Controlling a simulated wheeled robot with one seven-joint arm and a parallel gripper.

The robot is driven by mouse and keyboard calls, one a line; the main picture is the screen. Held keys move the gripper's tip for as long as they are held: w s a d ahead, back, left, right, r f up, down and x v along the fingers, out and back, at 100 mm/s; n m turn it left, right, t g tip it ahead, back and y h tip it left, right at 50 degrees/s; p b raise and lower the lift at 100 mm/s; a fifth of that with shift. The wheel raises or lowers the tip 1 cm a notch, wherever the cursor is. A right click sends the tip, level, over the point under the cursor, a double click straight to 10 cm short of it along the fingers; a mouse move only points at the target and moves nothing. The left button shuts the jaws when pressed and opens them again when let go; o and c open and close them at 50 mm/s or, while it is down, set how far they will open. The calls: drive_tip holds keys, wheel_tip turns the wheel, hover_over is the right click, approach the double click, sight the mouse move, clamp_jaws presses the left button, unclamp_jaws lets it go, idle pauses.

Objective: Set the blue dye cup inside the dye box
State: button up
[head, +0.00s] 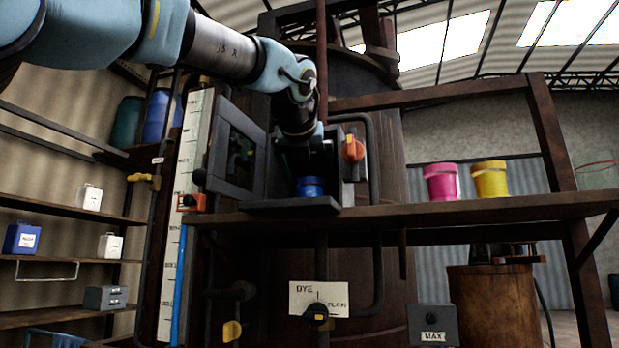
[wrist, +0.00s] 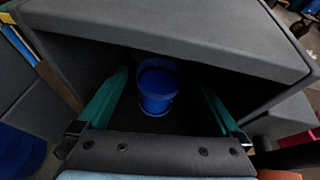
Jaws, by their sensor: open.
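The blue dye cup (head: 311,187) stands upright inside the dark dye box (head: 289,206), on its floor near the front. The box's door (head: 238,152) hangs open to the left. In the wrist view the cup (wrist: 158,88) stands between the two green fingers of my gripper (wrist: 162,108), with a gap on each side. My gripper is open and reaches into the box's mouth, under its grey top (wrist: 190,35). In the head view my fingertips are dark and hard to make out above the cup.
A pink cup (head: 441,182) and a yellow cup (head: 490,179) stand on the wooden shelf (head: 450,213) to the right. An orange knob (head: 353,149) is at the box's right side. A tall level gauge (head: 186,215) stands left of the door.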

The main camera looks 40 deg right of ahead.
drive_tip(key=b+v, duration=0.1)
drive_tip(key=v, duration=1)
drive_tip(key=shift+b, duration=0.4)
drive_tip(key=shift+s, duration=0.1)
